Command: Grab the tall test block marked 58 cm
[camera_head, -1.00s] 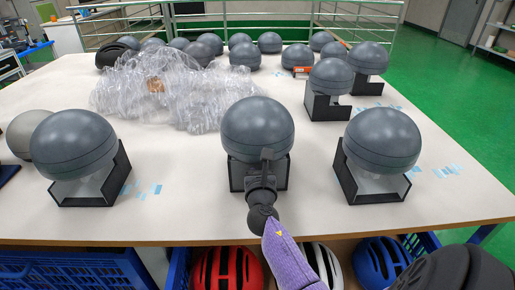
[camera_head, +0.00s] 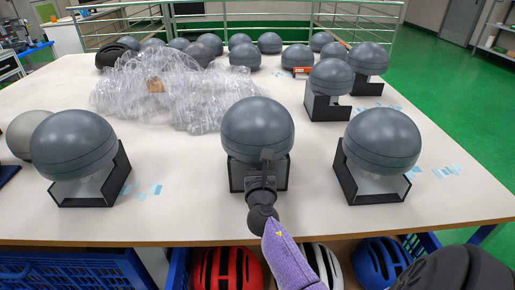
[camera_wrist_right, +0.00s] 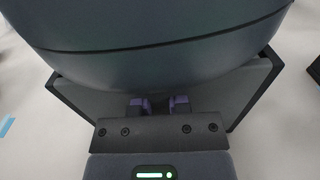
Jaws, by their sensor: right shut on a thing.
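Several grey round-topped test blocks stand on the table, and I can read no size marking on any. The middle front block (camera_head: 257,125) sits upright in a black open stand (camera_head: 236,176). My right gripper (camera_head: 267,158) reaches it from the front edge and is shut on it. In the right wrist view the block (camera_wrist_right: 160,60) fills the upper part, with the purple fingertips of my right gripper (camera_wrist_right: 159,106) close together under its rounded side. The exact contact is hidden. My left gripper is not in view.
Similar blocks stand at the front left (camera_head: 73,143) and front right (camera_head: 382,138). Clear plastic wrap (camera_head: 160,95) lies heaped behind. Under the table edge, crates hold a red helmet (camera_head: 226,270) and a blue helmet (camera_head: 382,262). Bare tabletop separates the front blocks.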

